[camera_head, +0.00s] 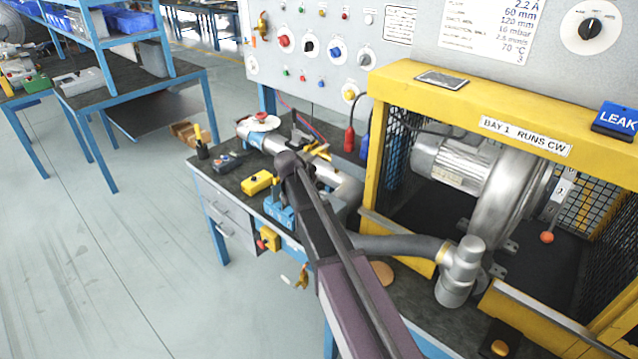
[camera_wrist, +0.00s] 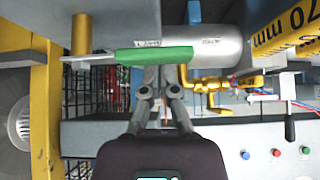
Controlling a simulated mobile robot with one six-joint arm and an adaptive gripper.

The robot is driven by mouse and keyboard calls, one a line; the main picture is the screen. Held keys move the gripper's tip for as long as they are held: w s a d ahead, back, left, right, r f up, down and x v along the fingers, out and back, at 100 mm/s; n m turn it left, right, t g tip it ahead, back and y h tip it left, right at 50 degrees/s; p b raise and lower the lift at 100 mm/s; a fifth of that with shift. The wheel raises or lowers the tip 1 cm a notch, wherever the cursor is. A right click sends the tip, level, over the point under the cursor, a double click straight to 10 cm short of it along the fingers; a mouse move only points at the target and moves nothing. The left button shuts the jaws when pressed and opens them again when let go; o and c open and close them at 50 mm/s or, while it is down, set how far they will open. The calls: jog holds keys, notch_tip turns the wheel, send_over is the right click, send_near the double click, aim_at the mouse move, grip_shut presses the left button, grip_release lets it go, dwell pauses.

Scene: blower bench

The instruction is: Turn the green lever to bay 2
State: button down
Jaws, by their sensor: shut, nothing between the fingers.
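The green lever (camera_wrist: 155,55) lies across the upper middle of the wrist view, level in the picture, on a flat metal arm (camera_wrist: 88,61). That arm meets a brass-coloured stem (camera_wrist: 81,34) at its left. A silver cylinder (camera_wrist: 215,45) with small labels lies behind the lever. My gripper (camera_wrist: 160,75) is shut and empty, its tips at the lever's lower edge in the picture. I cannot tell whether they touch it. In the head view my arm covers the middle of the bench, and I cannot make out the green lever there.
A yellow frame (camera_head: 402,85) marked "BAY 1 RUNS CW" houses a blower (camera_head: 495,190) at the right. A grey control panel (camera_head: 425,40) stands behind. Yellow brass fittings (camera_wrist: 208,85) sit right of my fingers. Open floor (camera_head: 110,250) lies to the left.

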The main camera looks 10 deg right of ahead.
jog(key=shift+s+a, duration=0.35)
jog(key=shift+a, duration=0.15)
